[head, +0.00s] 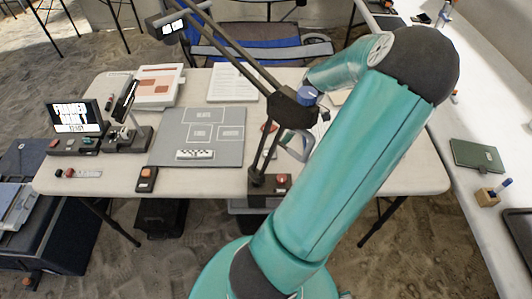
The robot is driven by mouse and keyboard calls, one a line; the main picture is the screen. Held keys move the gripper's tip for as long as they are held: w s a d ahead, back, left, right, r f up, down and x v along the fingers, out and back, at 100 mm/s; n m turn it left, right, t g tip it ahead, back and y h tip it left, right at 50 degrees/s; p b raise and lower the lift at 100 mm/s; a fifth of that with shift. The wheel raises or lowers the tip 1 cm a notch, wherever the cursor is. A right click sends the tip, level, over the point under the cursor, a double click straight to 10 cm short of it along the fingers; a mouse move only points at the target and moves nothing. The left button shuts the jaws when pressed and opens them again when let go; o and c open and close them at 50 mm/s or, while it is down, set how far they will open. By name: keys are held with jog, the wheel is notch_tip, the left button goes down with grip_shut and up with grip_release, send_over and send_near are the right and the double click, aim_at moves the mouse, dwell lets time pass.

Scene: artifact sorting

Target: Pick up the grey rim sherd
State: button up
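I cannot make out a grey rim sherd in the head view. A small reddish piece (268,127) lies on the table just right of the grey mat (222,157). My teal arm rises from the bottom, bends at the upper right and reaches back down over the table's right half. My gripper (297,147) seems to be at its end, low over the table right of the mat. It is partly hidden behind a dark stand (290,108) and my arm, so its fingers and anything between them are unclear.
The mat has marked boxes and a black-and-white scale bar (195,155). A small screen (76,117), instruments and papers (232,83) stand left and behind. A right-hand table holds a green case (476,156). A blue chair stands behind.

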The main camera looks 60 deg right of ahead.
send_over(270, 153)
jog(key=s+d, duration=0.2)
jog(key=f, duration=0.5)
jog(key=shift+s+a+f, duration=0.15)
jog(key=shift+a+f, duration=0.05)
jog(key=shift+a, duration=0.05)
jog(key=x, duration=0.5)
jog(key=c, duration=1)
